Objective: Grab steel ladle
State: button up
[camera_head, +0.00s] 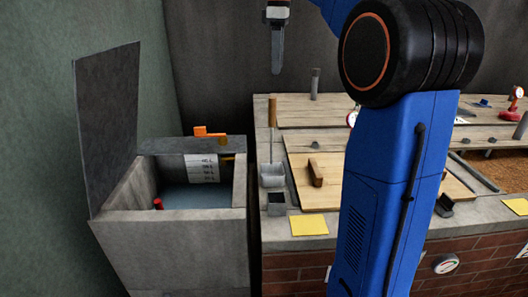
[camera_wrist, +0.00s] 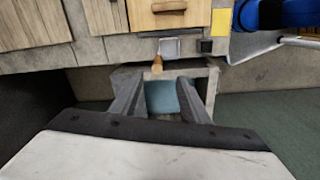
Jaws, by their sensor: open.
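The steel ladle (camera_head: 272,178) has a square grey scoop and a thin upright handle with a wooden grip at the top. It stands on the left end of the stone counter, by the bin. In the wrist view the ladle's wooden grip (camera_wrist: 157,65) points toward the camera, just beyond the fingers. My gripper (camera_head: 277,70) hangs pointing down at the top of the head view, above the ladle and apart from it. In the wrist view my gripper (camera_wrist: 160,92) shows two spread fingers with nothing between them.
A stone bin (camera_head: 122,226) with a raised lid (camera_head: 108,125) stands left of the counter. A small dark box (camera_head: 277,204) and a yellow note (camera_head: 309,225) lie near the ladle. A wooden lid (camera_head: 300,150) with a handle is to its right. My blue arm covers the middle.

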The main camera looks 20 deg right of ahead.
jog(key=w, duration=0.2)
send_near(272, 125)
jog(key=shift+w+d+f+n, duration=0.2)
jog(key=shift+w+d, duration=0.1)
jog(key=shift+w, duration=0.15)
jog(key=shift+w+d+f+n, duration=0.2)
jog(key=shift+w+d, duration=0.1)
jog(key=shift+w, duration=0.15)
jog(key=shift+s+a+f, duration=0.15)
jog(key=shift+f, duration=1.15)
jog(key=shift+s+a+f, duration=0.1)
jog(key=shift+f, duration=1.2)
grip_shut()
